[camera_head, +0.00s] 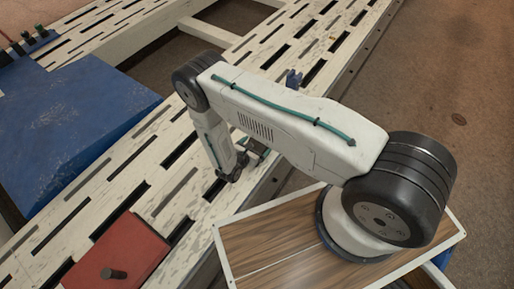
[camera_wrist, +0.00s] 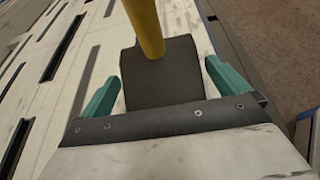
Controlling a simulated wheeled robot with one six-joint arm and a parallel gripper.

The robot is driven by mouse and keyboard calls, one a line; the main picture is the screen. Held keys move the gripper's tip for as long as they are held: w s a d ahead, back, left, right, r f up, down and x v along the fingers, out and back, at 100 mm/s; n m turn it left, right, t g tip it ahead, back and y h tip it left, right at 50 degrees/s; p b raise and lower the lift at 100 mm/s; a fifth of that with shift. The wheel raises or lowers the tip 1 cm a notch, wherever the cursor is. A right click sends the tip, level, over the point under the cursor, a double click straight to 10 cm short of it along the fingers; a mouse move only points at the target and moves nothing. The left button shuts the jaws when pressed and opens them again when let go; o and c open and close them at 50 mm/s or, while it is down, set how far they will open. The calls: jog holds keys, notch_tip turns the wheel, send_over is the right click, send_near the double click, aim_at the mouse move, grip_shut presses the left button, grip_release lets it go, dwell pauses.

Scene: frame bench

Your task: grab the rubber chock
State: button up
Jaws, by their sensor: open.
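The rubber chock (camera_wrist: 165,78) appears to be the dark grey block with a yellow handle (camera_wrist: 146,25) rising from it. In the wrist view it rests on the pale slotted bench top, between the two teal fingers of my gripper (camera_wrist: 162,74). The fingers are apart, with a gap visible on the chock's left and a smaller one on its right. The chock's near edge is hidden by the dark gripper bar. In the head view my gripper (camera_head: 253,147) is low at the bench's right edge, and I cannot make out the chock there.
The slotted bench (camera_head: 190,185) has a blue panel (camera_head: 70,125) at the left and a red plate (camera_head: 118,250) with a dark knob in front. A small blue item (camera_head: 293,79) stands beyond my arm. Brown floor (camera_head: 440,70) lies to the right.

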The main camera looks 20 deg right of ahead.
jog(key=shift+w+d+f, duration=0.15)
jog(key=shift+w+d, duration=0.05)
jog(key=shift+d, duration=0.05)
jog(key=c, duration=1.4)
jog(key=shift+c, duration=0.2)
